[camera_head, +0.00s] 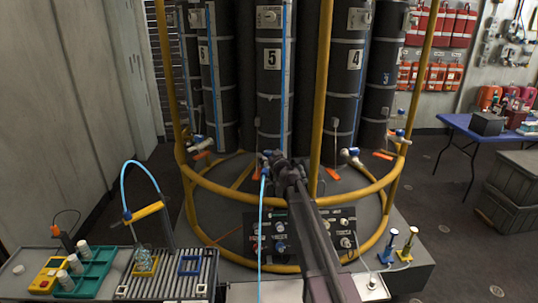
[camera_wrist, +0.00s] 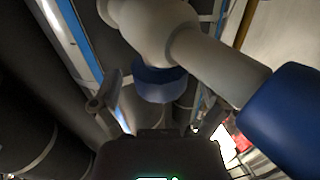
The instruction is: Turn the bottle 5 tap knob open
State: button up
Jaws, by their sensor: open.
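The bottle marked 5 (camera_head: 270,100) is a tall dark cylinder in the middle of the rack, with a blue strip down its side. Its tap is at the bottle's foot, largely hidden behind my gripper (camera_head: 278,165) in the head view. In the wrist view a pale grey tap body (camera_wrist: 165,25) fills the top. A round blue part (camera_wrist: 160,84), which looks like the knob, sits under it. A larger blue end piece (camera_wrist: 295,115) is at the right. My gripper is open, its fingers apart on either side of the round blue part; contact cannot be told.
A yellow tubular frame (camera_head: 235,190) rings the bottles, with an upright post (camera_head: 321,100) just right of my arm. A light blue hose (camera_head: 261,225) hangs down left of my arm. A gauge panel (camera_head: 270,232) lies below. Neighbouring bottles stand close on both sides.

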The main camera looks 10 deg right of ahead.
jog(key=c, duration=1.2)
jog(key=shift+o, duration=0.2)
jog(key=shift+w+n+g+y, duration=0.1)
jog(key=shift+n+g+y, duration=0.2)
jog(key=shift+n+y, duration=0.35)
jog(key=n+y, duration=0.1)
jog(key=n+g+y, duration=0.1)
jog(key=y, duration=0.1)
jog(key=shift+w+d+g+y, duration=0.1)
jog(key=shift+d+g+y, duration=0.05)
jog(key=shift+g+y, duration=0.15)
jog(key=n+g+y, duration=0.2)
jog(key=y, duration=0.1)
jog(key=shift+n, duration=0.25)
jog(key=shift+n+g+y, duration=0.55)
jog(key=shift+n+g, duration=0.05)
jog(key=shift+g, duration=0.4)
jog(key=shift+r, duration=0.1)
